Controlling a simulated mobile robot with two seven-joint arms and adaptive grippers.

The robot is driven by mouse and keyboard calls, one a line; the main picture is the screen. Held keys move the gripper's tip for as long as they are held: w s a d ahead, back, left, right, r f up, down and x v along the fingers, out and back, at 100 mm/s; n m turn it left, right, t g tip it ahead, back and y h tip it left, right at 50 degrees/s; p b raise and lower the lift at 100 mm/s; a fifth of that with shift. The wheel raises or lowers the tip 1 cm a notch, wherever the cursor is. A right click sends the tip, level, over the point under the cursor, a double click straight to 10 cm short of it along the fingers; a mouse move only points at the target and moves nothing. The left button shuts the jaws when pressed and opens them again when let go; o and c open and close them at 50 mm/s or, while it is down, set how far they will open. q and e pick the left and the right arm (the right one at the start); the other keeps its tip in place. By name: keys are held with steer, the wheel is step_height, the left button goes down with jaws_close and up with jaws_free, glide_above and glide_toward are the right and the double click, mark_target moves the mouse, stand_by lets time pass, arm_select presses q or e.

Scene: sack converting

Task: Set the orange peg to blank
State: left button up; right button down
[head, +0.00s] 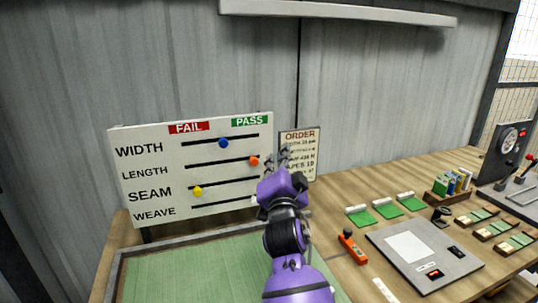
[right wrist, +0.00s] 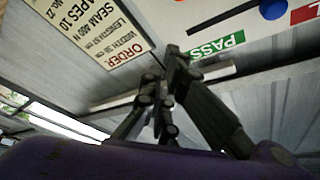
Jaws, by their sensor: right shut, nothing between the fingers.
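The white board (head: 150,180) has FAIL and PASS headings and rows WIDTH, LENGTH, SEAM and WEAVE, each with a dark slot. The orange peg (head: 254,161) sits near the right end of the LENGTH slot, toward the PASS side. The blue peg (head: 223,143) is near the middle of the WIDTH slot, and the yellow peg (head: 197,191) is near the left of the SEAM slot. My right gripper (head: 280,157) is shut and empty, right of the orange peg by the board's right edge. It also shows in the right wrist view (right wrist: 172,62). My left gripper is out of view.
An ORDER card (head: 300,140) stands right of the board, partly behind my gripper. A green mat (head: 190,270) lies below. An orange-and-black tool (head: 352,247), a grey panel (head: 424,262), green pads (head: 387,208) and a file rack (head: 450,187) are on the wooden bench to the right.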

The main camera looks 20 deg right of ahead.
mark_target(253, 160)
steer(key=w, duration=0.1)
steer(key=w+a+f, duration=0.1)
steer(key=w, duration=0.3)
steer(key=shift+w+a+f, duration=0.15)
steer(key=shift+f, duration=0.25)
